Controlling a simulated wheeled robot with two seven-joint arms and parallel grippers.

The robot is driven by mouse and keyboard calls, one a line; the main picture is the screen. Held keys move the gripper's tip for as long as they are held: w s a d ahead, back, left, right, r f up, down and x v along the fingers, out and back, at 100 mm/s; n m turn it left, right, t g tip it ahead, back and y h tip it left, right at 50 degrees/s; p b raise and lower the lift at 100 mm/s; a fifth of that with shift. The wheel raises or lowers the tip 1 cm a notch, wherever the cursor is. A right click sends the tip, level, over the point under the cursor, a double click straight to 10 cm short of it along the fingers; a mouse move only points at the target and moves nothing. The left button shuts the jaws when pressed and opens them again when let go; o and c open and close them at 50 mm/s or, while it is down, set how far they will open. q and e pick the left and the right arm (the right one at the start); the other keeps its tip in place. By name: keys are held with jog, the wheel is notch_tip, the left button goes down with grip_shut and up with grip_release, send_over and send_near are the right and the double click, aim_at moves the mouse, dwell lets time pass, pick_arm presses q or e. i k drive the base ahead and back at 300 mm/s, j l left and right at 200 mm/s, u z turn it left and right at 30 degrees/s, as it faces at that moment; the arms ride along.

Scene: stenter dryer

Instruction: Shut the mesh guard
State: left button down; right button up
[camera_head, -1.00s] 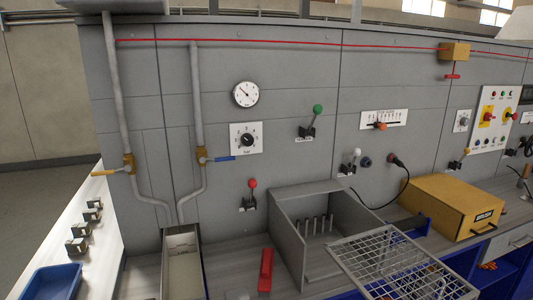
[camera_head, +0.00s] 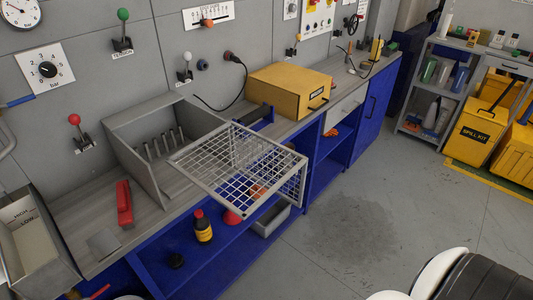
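The mesh guard (camera_head: 236,167) is a light grey wire-grid frame with a bent side panel. It stands open, sticking out past the front edge of the bench over the blue shelf. Its left end is near the right side of a grey sheet-metal housing (camera_head: 134,160). The housing is uncovered, and several upright rods (camera_head: 160,145) show inside it. How the guard joins the housing is not clear. Neither of my grippers is in view.
A yellow box (camera_head: 285,90) stands on the bench right of the guard. A red-handled tool (camera_head: 124,203) lies left of the housing. The floor (camera_head: 345,215) in front is largely clear.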

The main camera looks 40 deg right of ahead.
aim_at(301, 161)
jog(key=l+u, duration=0.15)
jog(key=l, duration=0.35)
jog(key=l+u, duration=0.15)
jog(key=l, duration=0.35)
jog(key=l+u, duration=0.15)
jog(key=l, duration=0.35)
jog(key=k+l+u, duration=0.15)
jog(key=l, duration=0.35)
jog(key=l+u, duration=0.1)
jog(key=l, duration=0.4)
jog(key=k+l+u, duration=0.15)
jog(key=l, duration=0.35)
